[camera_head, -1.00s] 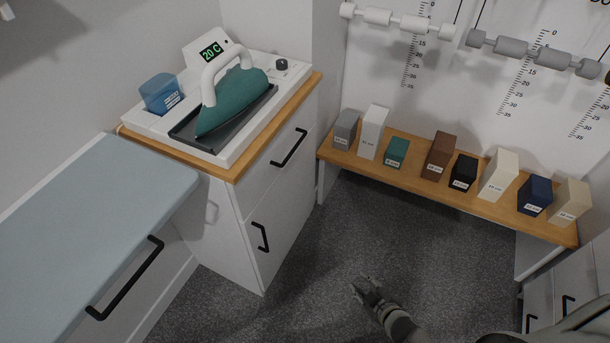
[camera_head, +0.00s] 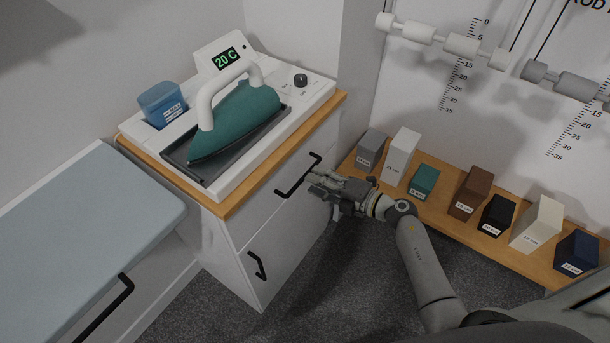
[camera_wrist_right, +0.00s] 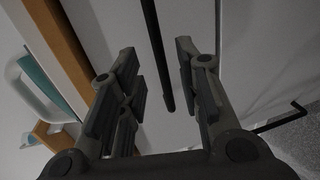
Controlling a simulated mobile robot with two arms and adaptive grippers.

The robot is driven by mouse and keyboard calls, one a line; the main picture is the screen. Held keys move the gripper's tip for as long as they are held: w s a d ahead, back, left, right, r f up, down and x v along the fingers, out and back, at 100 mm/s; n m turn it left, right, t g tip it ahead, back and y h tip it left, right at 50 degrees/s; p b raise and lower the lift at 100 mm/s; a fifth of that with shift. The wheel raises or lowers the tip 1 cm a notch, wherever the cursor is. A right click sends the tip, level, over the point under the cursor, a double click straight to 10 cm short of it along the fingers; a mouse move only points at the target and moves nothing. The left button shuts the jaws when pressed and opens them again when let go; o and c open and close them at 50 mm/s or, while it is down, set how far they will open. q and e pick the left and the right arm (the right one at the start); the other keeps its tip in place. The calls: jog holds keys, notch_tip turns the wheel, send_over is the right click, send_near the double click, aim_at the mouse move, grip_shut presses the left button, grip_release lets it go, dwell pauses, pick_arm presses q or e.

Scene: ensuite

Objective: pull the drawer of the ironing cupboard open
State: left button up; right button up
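The ironing cupboard (camera_head: 222,249) is white with a wooden-edged top. Its upper drawer (camera_head: 268,203) looks closed and has a black bar handle (camera_head: 300,176). A gap shows on both sides of the bar, and I cannot see contact. My left gripper is in neither view.
A lower front with another black handle (camera_head: 257,265) is below the drawer. A green iron (camera_head: 236,120) stands on the cupboard top. An ironing board (camera_head: 85,230) is at the left. A wooden bench (camera_head: 437,214) with several labelled boxes stands behind my right arm. Grey floor lies in front.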

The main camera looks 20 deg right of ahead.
aim_at(305, 175)
jog(key=x, duration=0.5)
jog(key=shift+d, duration=0.1)
grip_shut()
jog(key=shift+s, duration=0.1)
